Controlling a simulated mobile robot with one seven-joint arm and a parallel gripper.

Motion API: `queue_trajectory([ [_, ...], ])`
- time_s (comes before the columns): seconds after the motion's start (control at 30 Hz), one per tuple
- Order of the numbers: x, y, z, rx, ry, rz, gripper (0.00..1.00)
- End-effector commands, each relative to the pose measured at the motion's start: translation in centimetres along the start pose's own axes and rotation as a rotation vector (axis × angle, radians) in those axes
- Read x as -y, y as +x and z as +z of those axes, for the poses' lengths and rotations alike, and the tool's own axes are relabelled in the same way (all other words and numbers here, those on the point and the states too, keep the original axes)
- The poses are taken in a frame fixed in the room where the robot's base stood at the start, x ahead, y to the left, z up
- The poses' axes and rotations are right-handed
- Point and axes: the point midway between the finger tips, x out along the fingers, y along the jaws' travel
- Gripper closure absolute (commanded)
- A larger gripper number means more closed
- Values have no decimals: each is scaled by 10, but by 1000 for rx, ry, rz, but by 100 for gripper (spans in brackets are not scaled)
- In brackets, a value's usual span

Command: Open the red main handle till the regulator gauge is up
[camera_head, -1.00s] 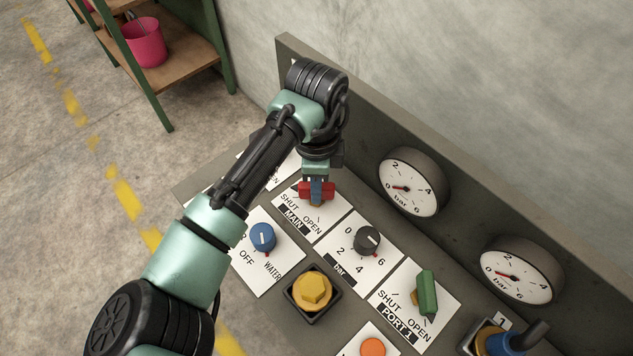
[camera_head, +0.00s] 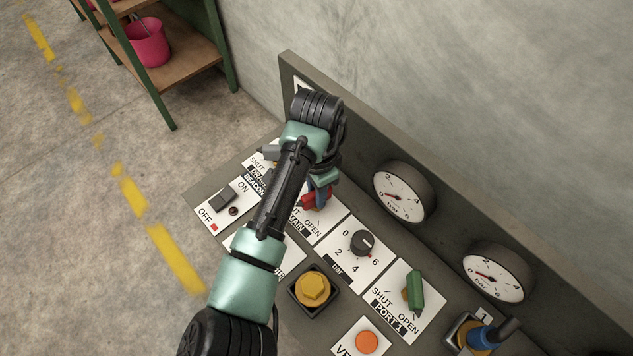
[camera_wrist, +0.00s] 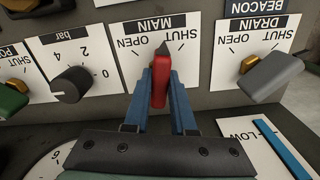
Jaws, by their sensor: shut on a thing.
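The red main handle (camera_head: 309,201) sits on the MAIN plate, partly behind my arm in the head view. In the wrist view the red handle (camera_wrist: 161,82) stands between my two blue fingers, its dark pointer between the SHUT and OPEN words. My gripper (camera_head: 321,193) is shut on the handle; it also shows in the wrist view (camera_wrist: 160,103). The left round gauge (camera_head: 399,193) and the right one (camera_head: 493,275) are on the back panel. Both needles look low, near 0. Which is the regulator gauge is not readable.
A black bar knob (camera_head: 361,243) and green PORT 1 handle (camera_head: 413,290) are to the right. The grey DRAIN handle (camera_wrist: 270,76) is beside MAIN in the wrist view. A yellow button (camera_head: 312,289) and orange button (camera_head: 366,342) are nearer. A black switch (camera_head: 223,199) is left.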

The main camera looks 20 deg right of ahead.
Motion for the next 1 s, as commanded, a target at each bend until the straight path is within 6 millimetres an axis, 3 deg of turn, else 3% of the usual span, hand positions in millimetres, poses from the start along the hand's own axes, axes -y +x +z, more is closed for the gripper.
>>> queue_trajectory([
  [1.0,0,-2,-1,1,-887,1,100],
])
